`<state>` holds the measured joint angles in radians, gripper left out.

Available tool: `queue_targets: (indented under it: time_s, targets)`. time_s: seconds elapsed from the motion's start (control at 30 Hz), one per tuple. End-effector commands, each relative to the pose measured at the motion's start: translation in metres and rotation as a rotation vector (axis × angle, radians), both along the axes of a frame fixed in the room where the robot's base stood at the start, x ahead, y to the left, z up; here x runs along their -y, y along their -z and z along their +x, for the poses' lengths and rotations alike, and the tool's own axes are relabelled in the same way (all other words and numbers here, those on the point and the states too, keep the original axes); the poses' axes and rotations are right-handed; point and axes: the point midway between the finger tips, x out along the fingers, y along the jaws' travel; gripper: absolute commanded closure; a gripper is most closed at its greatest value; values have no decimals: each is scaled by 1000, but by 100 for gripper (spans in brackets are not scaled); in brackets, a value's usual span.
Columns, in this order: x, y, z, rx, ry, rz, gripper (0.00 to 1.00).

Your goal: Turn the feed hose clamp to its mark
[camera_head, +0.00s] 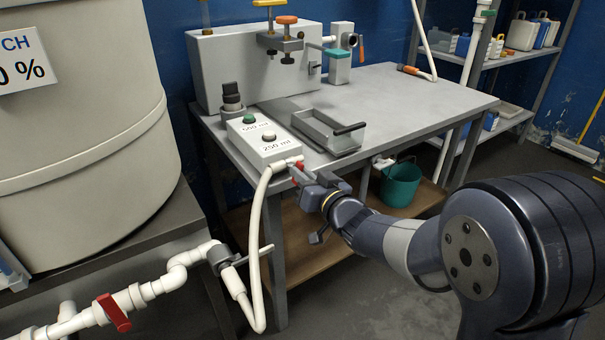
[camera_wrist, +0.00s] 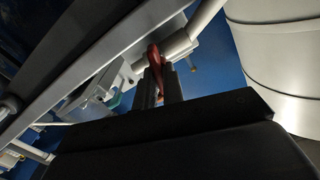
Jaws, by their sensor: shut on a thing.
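The white feed hose (camera_head: 257,215) hangs from the outlet of the dosing box and curves down to a grey coupling with a lever (camera_head: 254,256) on the pipe at the lower left. A red handle (camera_head: 297,174) sits at the hose's upper end, by the box. My gripper (camera_head: 306,180) is at this red handle and shut on it. In the wrist view the red handle (camera_wrist: 155,62) shows between the dark fingers (camera_wrist: 158,88), beside a white pipe piece (camera_wrist: 178,46). Its lower part is hidden by the fingers. I cannot make out a mark.
A large tank (camera_head: 80,130) stands at left, above a pipe with a red valve handle (camera_head: 113,313). A green bucket (camera_head: 400,184) stands below the table.

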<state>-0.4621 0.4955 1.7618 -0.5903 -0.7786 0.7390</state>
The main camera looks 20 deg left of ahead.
Motion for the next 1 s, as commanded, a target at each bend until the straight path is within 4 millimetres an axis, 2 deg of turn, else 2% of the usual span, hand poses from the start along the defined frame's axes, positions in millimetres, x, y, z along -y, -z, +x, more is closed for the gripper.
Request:
queue_targets:
  time_s: [0.27,1.0]
  targets:
    - [1,-3,1,-139,0,115,100]
    - [2,1,3,-670,0,569,100]
